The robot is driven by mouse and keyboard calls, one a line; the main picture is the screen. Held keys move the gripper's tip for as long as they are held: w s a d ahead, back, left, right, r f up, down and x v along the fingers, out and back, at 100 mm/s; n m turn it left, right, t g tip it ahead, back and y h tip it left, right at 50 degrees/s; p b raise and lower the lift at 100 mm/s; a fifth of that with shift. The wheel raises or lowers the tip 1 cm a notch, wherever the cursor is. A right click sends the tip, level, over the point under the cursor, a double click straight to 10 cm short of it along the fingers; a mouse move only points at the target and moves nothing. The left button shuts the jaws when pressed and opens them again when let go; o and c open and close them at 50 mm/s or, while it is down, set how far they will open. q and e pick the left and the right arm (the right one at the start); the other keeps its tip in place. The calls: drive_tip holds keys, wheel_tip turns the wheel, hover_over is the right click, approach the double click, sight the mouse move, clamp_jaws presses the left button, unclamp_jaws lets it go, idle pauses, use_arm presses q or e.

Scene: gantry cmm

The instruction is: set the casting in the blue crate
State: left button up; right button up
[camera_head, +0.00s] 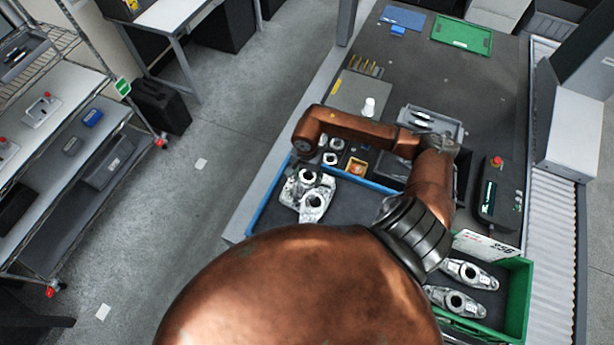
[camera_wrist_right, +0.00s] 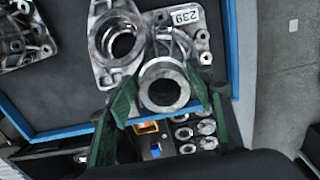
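The blue crate (camera_head: 264,197) stands at the near left of the bench, with a blue rim and dark floor. Two grey metal castings lie against each other in it, the far one (camera_head: 307,176) and the near one (camera_head: 313,204). My right gripper (camera_wrist_right: 164,82) points down over the far casting. In the right wrist view its green fingers are on either side of the round boss of this casting, marked 239 (camera_wrist_right: 163,88). They look close to the boss, but contact is unclear. The other casting (camera_wrist_right: 117,42) overlaps it in that view. My left gripper is out of view.
A green crate (camera_head: 522,290) with castings stands at the near right. Another casting (camera_wrist_right: 18,42) shows at the wrist view's left. Small parts (camera_head: 332,150) sit just beyond the blue crate. A control box (camera_head: 497,190) stands right of my arm.

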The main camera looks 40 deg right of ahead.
drive_tip(key=shift+o, duration=1.1)
drive_tip(key=shift+r, duration=0.35)
wheel_tip(320, 180, up, 11)
drive_tip(key=b, duration=0.3)
drive_tip(key=shift+r+b, duration=0.15)
drive_tip(key=shift+b, duration=0.2)
